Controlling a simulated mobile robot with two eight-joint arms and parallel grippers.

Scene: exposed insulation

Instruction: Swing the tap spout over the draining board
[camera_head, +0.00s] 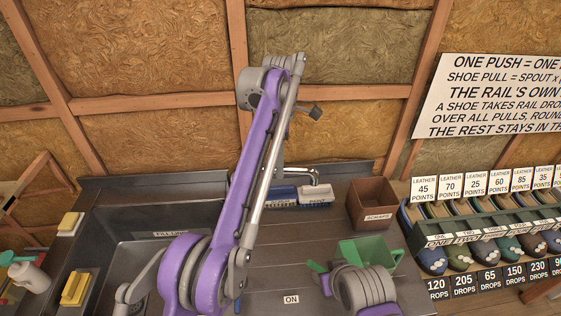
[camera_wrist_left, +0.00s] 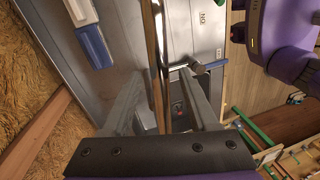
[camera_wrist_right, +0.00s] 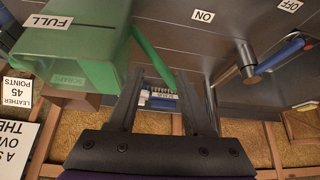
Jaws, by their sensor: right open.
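In the head view the draining board (camera_head: 325,232) lies right of the sink (camera_head: 118,252). A bent chrome tube (camera_head: 303,171), apparently part of the tap, shows at the back behind my purple left arm. In the left wrist view a long shiny tube, apparently the spout (camera_wrist_left: 156,45), runs between the fingers of my left gripper (camera_wrist_left: 163,80). These fingers stand apart with gaps beside the tube; contact cannot be told. My left arm hides that gripper in the head view. My right gripper (camera_wrist_right: 160,75) is open and empty beside the green container (camera_wrist_right: 80,48).
Yellow blocks (camera_head: 75,289) are left of the sink. A shoe rack (camera_head: 480,235) stands at right.

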